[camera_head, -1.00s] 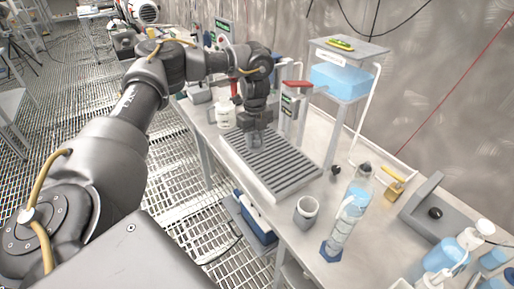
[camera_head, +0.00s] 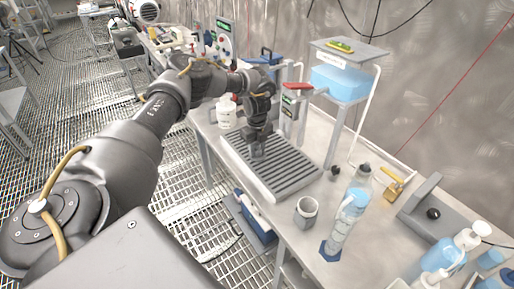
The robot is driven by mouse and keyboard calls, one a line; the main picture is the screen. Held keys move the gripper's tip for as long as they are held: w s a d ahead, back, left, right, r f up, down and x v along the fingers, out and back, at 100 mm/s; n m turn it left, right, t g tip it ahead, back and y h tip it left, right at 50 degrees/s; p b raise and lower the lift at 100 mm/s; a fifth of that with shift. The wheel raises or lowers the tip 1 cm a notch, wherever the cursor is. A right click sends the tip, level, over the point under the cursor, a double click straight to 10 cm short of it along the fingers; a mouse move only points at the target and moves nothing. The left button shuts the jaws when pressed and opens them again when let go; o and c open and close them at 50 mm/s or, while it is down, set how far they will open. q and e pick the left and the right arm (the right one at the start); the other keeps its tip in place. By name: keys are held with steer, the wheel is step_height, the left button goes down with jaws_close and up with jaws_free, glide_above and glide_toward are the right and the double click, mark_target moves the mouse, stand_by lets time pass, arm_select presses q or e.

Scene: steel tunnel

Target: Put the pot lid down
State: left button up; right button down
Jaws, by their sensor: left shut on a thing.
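My left gripper (camera_head: 258,151) points down over the middle-left of a grey ribbed tray (camera_head: 290,178) on the bench. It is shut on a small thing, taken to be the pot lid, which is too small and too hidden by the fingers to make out. I cannot tell whether that thing touches the ribs. A small grey open-topped pot (camera_head: 305,212) stands upright on the bench in front of the tray, apart from the gripper. My right gripper is out of view.
A clear blue-tinted cylinder (camera_head: 344,220) stands right of the pot. A white bottle (camera_head: 226,114) is left of the tray. A red-handled post (camera_head: 291,105) and a stand with a blue tank (camera_head: 340,82) rise behind.

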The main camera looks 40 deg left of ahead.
mark_target(257, 143)
arm_select(q)
steer(key=o, duration=1)
steer(key=shift+f, duration=0.15)
step_height(257, 143, up, 11)
steer(key=shift+f+b, duration=0.1)
steer(key=shift+b, duration=0.5)
steer(key=shift+r, duration=0.8)
steer(key=shift+d, duration=0.1)
